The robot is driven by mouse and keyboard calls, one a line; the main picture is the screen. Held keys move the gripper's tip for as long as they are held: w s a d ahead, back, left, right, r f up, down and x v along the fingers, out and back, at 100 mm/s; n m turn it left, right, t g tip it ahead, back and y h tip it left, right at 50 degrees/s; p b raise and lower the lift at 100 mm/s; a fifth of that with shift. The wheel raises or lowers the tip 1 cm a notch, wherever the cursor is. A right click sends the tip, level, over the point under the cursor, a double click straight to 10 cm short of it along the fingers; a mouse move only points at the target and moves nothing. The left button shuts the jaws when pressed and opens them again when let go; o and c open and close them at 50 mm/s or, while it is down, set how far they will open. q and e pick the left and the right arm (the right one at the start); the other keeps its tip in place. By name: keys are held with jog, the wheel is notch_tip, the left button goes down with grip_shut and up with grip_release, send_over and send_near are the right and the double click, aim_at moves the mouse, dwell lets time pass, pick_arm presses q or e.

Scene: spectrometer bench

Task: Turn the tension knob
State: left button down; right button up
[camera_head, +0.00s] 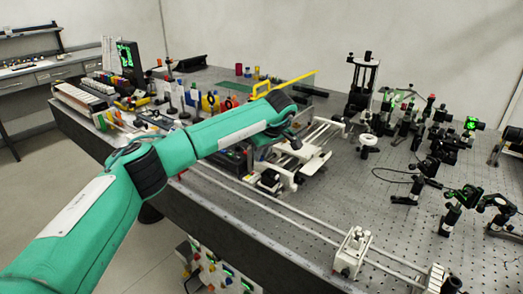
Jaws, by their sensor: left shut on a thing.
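My left arm reaches in from the lower left over the bench. My left gripper (294,142) is small and dark at the arm's end and points down beside a white rail-mounted mechanism (302,160). The gripper is shut on the tension knob, which is mostly hidden by the gripper and wrist, so its angle cannot be read. My right gripper is not in view.
A white round handwheel (368,140) stands right of my gripper. Optics mounts (450,150) crowd the right. A yellow bar (285,84) lies behind my wrist.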

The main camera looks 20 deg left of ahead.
pick_arm(q)
jog(key=shift+w+n+g+y+p, duration=0.1)
jog(key=shift+n+g+y+p, duration=0.35)
jog(key=shift+n, duration=1.15)
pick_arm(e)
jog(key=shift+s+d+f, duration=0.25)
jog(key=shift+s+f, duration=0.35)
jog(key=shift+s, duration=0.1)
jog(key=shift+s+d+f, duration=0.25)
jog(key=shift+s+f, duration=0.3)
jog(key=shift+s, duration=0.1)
pick_arm(q)
jog(key=c, duration=1.3)
grip_release()
jog(key=shift+d+r, duration=0.15)
jog(key=shift+r, duration=0.1)
jog(key=b+v, duration=0.1)
jog(key=v, duration=1.2)
jog(key=shift+w+r, duration=0.1)
jog(key=shift+r, duration=0.1)
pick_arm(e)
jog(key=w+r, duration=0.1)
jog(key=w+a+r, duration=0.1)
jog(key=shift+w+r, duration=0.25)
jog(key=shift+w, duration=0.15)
